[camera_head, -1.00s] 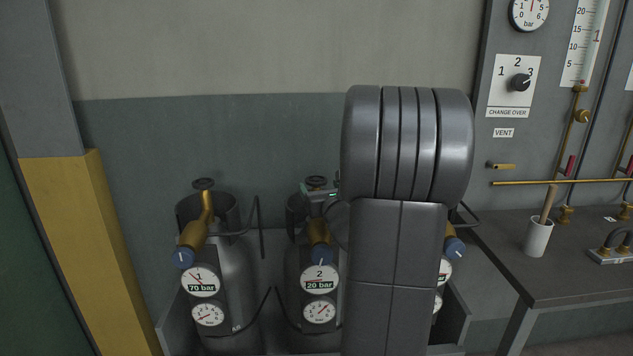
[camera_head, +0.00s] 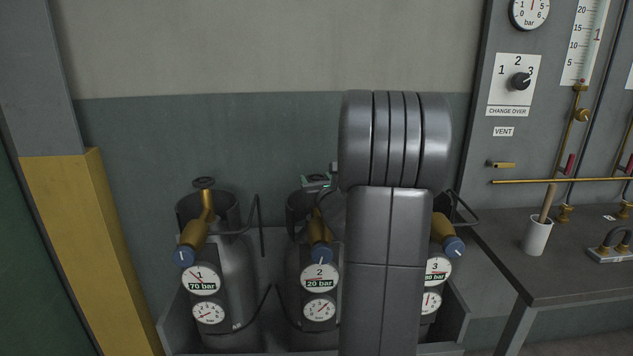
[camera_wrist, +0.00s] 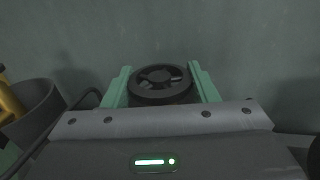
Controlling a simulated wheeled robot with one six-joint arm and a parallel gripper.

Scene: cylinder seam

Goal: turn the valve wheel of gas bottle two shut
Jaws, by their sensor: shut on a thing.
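Gas bottle two (camera_head: 293,285) stands in the middle of the row, with a 20 bar gauge (camera_head: 320,277) and a blue-capped brass regulator (camera_head: 320,240). Its black valve wheel shows in the wrist view (camera_wrist: 160,84), between the two green fingers of my gripper (camera_wrist: 163,85). The fingers are shut on the wheel, one at each side. In the head view my gripper (camera_head: 316,181) is at the top of bottle two, and the wheel is hidden there. My arm covers the bottle's right side.
Bottle one (camera_head: 240,270), marked 70 bar, stands to the left. Bottle three, with its gauge (camera_head: 437,268), is to the right, partly behind my arm. Bent dark hoses (camera_head: 257,215) run near the bottles. A bench (camera_head: 560,260) with a white cup (camera_head: 538,236) stands at right.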

